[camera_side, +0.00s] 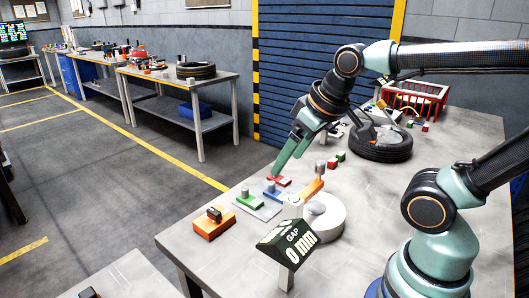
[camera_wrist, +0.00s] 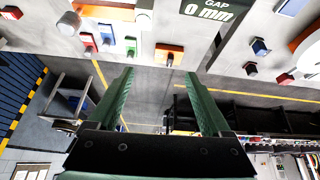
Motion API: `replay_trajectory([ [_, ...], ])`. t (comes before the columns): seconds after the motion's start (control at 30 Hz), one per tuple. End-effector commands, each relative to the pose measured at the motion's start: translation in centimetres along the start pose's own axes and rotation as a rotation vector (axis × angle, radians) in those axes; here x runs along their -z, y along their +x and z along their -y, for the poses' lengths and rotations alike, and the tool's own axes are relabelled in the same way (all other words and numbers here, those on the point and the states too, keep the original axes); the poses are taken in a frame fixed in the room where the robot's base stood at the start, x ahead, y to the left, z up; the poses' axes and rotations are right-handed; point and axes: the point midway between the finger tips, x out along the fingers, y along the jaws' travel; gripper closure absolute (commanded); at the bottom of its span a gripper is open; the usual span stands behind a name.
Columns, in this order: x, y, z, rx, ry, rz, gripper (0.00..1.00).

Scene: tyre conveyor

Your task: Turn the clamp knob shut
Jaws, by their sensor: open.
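A white round drum (camera_side: 325,222) stands on the bench with an orange crank arm (camera_side: 309,190) and an upright grey peg (camera_side: 320,168) at its end. I cannot tell for sure that this is the clamp knob. A sign in front (camera_side: 285,243) reads GAP 0 mm; it also shows in the wrist view (camera_wrist: 208,10). My gripper (camera_side: 276,172) is above the bench, left of the crank, its tips pointing down near a red piece (camera_side: 280,181). In the wrist view my gripper (camera_wrist: 160,75) is open with nothing between the fingers.
Left of the drum are a green piece (camera_side: 247,201), a blue piece (camera_side: 271,192) and an orange block with a dark top (camera_side: 212,224). Behind stand a tyre (camera_side: 380,148) and a red crate (camera_side: 414,101).

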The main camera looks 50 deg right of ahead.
Motion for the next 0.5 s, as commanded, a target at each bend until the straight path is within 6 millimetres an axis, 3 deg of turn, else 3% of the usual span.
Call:
replay_trajectory([
  [0.27,4.9,1.1,0.6,0.032,-0.347,0.115,0.18],
  [0.5,9.4,4.3,1.4,0.101,-0.71,0.216,0.18],
])
